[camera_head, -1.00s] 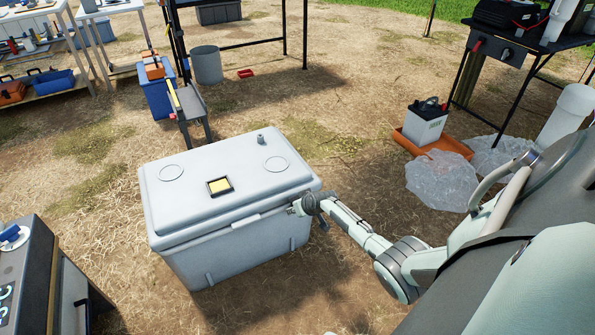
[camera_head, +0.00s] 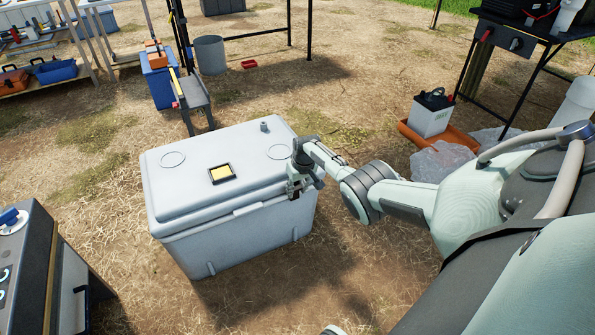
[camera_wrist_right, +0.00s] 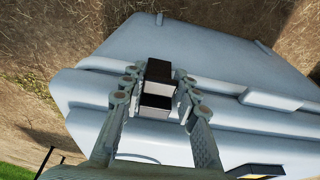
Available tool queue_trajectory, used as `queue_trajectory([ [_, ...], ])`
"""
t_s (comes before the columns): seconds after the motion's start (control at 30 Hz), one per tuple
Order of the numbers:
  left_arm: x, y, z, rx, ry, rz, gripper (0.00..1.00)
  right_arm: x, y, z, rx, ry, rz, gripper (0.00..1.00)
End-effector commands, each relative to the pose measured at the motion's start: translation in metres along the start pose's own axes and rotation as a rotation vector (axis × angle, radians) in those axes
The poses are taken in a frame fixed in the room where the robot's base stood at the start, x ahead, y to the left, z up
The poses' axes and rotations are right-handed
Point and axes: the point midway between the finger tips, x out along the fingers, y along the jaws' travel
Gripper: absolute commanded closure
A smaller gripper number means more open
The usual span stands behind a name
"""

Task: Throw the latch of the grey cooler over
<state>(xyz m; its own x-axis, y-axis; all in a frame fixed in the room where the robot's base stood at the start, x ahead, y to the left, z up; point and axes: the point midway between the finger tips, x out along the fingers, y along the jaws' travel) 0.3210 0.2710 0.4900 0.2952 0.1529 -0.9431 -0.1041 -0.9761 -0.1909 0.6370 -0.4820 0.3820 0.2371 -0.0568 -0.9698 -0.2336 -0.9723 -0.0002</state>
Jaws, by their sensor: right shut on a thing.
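The grey cooler (camera_head: 230,245) stands on the dry ground with its lid (camera_head: 200,190) down. My right gripper (camera_head: 293,190) is at the right end of its front edge, near the lid seam. In the right wrist view, its two fingers (camera_wrist_right: 158,86) are shut on the dark and pale latch (camera_wrist_right: 156,101), one on each side. The cooler's front wall (camera_wrist_right: 210,55) and lid edge fill much of that view. In the head view the gripper mostly hides the latch.
A dark case (camera_head: 35,270) stands at the lower left. A blue cooler (camera_head: 160,88) and a grey bin (camera_head: 210,55) are behind. A white battery (camera_head: 431,115) sits in an orange tray (camera_head: 408,135) at right, near clear plastic bags (camera_head: 440,162). Ground before the cooler is free.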

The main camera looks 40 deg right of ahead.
Motion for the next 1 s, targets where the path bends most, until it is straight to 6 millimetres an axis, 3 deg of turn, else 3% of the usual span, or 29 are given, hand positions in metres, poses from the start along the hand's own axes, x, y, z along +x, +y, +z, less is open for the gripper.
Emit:
queue_trajectory([
  [0.2,0.000,0.000,0.000,0.000,0.000,0.000,0.67,0.000,0.000,0.001,-0.001,-0.002,0.001,1.00],
  [0.23,0.000,0.000,0.000,0.000,0.000,0.000,0.67,0.000,0.000,0.001,-0.001,-0.002,0.001,0.68],
  [0.4,0.000,0.000,0.000,0.000,0.000,0.000,0.67,0.000,0.000,0.001,-0.001,-0.001,0.001,0.48],
  [0.77,0.000,0.000,0.000,0.000,-0.001,0.000,0.67,-0.002,0.001,0.000,0.000,0.001,0.000,0.48],
  [1.0,0.000,0.000,0.000,0.000,0.000,0.000,0.67,-0.022,0.002,-0.001,-0.001,0.003,0.001,0.48],
])
